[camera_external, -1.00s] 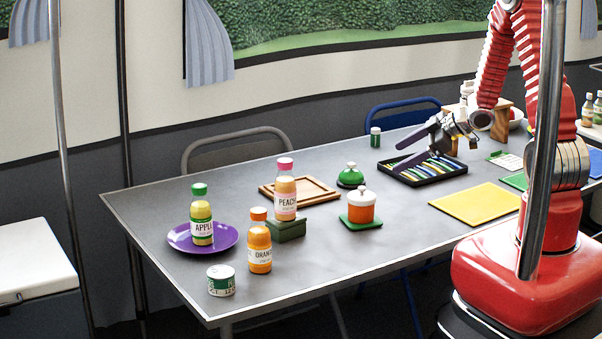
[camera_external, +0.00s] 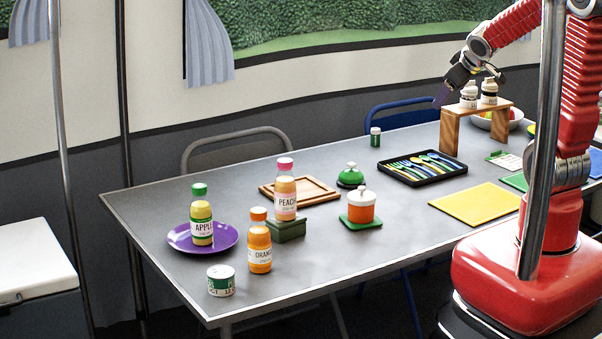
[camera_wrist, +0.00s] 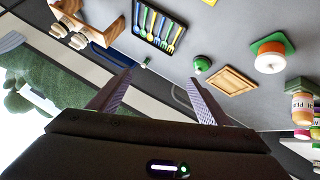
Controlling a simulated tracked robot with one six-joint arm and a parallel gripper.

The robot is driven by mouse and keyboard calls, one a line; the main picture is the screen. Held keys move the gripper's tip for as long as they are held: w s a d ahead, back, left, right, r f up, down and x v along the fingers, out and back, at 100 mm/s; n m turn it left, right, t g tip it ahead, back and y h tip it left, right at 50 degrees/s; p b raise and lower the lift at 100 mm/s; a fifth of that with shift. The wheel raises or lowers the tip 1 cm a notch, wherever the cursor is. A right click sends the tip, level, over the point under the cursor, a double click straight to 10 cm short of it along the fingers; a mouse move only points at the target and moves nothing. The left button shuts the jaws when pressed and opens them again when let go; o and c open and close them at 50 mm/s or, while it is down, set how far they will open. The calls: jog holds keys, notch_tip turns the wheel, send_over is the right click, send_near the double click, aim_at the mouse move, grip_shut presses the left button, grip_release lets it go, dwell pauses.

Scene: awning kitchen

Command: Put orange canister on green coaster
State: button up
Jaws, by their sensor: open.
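The orange canister (camera_external: 361,207), with a white lid, stands upright on the green coaster (camera_external: 363,224) near the middle of the table. In the wrist view the canister (camera_wrist: 269,60) also sits on the coaster (camera_wrist: 286,43). My gripper (camera_external: 441,95) is raised high above the far side of the table, near the small wooden stand and well away from the canister. In the wrist view its two fingers (camera_wrist: 160,88) are spread wide with nothing between them.
A wooden stand (camera_external: 448,133) with two white-capped bottles is close to my gripper. A black cutlery tray (camera_external: 443,176), green bell (camera_external: 350,177), wooden tray (camera_external: 326,194) and several juice bottles share the table. The yellow mat (camera_external: 478,203) is bare.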

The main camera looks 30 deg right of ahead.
jog(key=s+a+r+m+g+y, duration=0.1)
jog(key=s+a, duration=0.3)
jog(key=s, duration=0.4)
jog(key=s+a+r+m+g+y, duration=0.1)
jog(key=s+a, duration=0.3)
jog(key=s, duration=0.5)
jog(key=shift+s+a+r+m+g+y, duration=0.2)
jog(key=shift+a+r+m+g+y, duration=0.15)
jog(key=shift+r+m+g, duration=0.2)
